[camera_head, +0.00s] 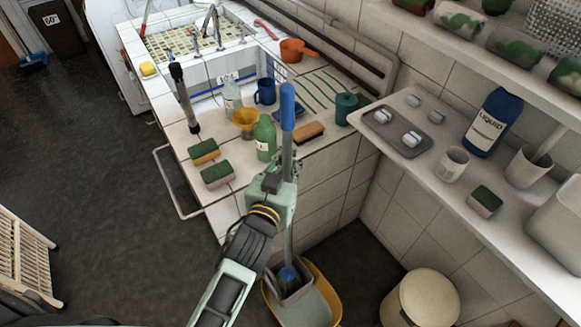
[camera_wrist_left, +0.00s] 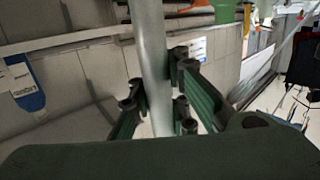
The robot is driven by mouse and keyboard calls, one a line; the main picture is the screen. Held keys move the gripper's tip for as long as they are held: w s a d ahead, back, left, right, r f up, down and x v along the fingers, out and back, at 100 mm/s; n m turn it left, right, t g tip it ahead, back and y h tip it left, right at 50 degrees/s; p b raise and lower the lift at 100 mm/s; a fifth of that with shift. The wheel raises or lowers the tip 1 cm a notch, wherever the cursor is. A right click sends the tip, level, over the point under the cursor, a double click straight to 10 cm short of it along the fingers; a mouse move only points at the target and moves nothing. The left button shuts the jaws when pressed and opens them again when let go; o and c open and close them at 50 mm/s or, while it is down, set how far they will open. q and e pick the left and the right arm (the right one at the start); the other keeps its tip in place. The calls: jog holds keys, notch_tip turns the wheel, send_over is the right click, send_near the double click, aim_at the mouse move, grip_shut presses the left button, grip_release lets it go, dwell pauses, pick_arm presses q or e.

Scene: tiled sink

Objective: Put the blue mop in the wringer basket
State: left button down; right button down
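The mop has a blue grip (camera_head: 288,107) at its top and a grey pole that runs down to a blue head (camera_head: 288,274). The yellow bucket (camera_head: 328,290) stands on the dark floor, with the grey wringer basket (camera_head: 297,292) at its back. The mop head appears within the basket's opening; how deep it sits is hard to tell. My left gripper (camera_head: 283,178) is around the upright pole below the blue grip. In the left wrist view, the gripper's fingers (camera_wrist_left: 158,95) press the pole (camera_wrist_left: 150,50) from both sides. My right gripper is not in view.
The tiled counter with green bottle (camera_head: 265,138), sponges (camera_head: 217,174) and a brown brush (camera_head: 308,131) lies behind the pole. A shelf with a blue liquid bottle (camera_head: 493,122) runs along the right. A cream bin (camera_head: 420,299) stands right of the bucket.

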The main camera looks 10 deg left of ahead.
pick_arm(q)
notch_tip(320, 180, down, 3)
jog(key=shift+r, duration=0.15)
jog(key=shift+f, duration=0.2)
jog(key=c, duration=1.7)
grip_release()
jog(key=shift+o, duration=0.2)
jog(key=s+a+r+b, duration=0.1)
jog(key=s+b, duration=0.2)
jog(key=s, duration=0.9)
jog(key=shift+r, duration=0.25)
